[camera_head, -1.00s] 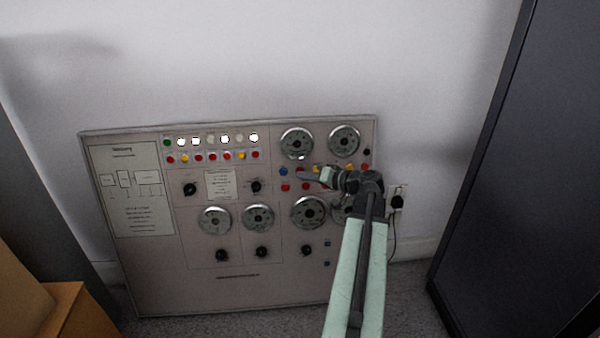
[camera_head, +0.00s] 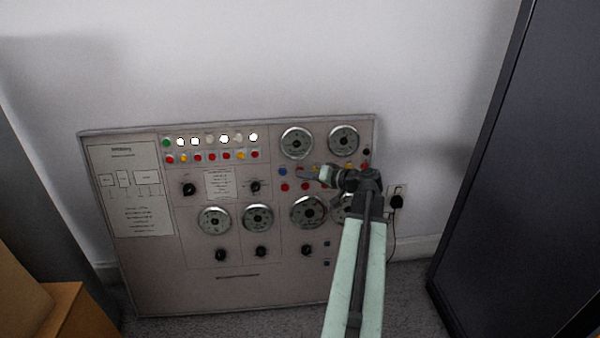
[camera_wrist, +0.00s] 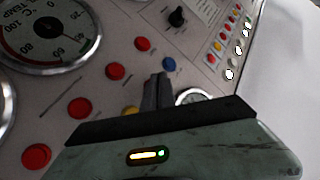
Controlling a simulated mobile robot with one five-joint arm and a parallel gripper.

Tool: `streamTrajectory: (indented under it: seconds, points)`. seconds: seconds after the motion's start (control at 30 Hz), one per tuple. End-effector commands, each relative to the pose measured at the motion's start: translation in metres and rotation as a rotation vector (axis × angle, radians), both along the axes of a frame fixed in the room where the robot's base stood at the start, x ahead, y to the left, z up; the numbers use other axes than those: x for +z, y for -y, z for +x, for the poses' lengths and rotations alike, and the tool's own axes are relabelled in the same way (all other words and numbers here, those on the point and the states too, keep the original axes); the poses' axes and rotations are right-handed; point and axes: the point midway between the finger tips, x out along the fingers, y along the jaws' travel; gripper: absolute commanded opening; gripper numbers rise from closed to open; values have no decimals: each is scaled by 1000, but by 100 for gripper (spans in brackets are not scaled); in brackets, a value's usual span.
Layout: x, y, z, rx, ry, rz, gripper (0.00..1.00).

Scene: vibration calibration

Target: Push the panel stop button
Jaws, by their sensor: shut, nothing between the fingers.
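The grey control panel (camera_head: 235,295) stands upright against the wall. It carries several red buttons, and their labels are too small to read, so I cannot tell which is the stop button. In the wrist view red buttons (camera_wrist: 116,71) run in a diagonal row, with a blue button (camera_wrist: 169,63) and a partly hidden yellow button (camera_wrist: 131,112) nearby. My gripper (camera_head: 304,170) is in front of the panel's right part, below the upper dials. In the wrist view its fingers (camera_wrist: 157,92) are together and empty, just below the blue button. Contact with the panel cannot be told.
A dark cabinet (camera_head: 520,170) stands on the right, and a brown box (camera_head: 70,315) is at the lower left. A wall socket with a black plug (camera_head: 397,201) and cord is right of the panel. Dials (camera_head: 297,143) and black knobs (camera_head: 261,252) cover the panel.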

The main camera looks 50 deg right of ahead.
Motion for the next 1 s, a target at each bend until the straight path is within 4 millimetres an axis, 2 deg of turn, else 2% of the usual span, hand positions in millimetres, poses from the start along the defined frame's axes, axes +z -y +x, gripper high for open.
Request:
streamTrajectory:
  seconds: [1.0]
  points:
    - [-2,5,8,1,0,0,0]
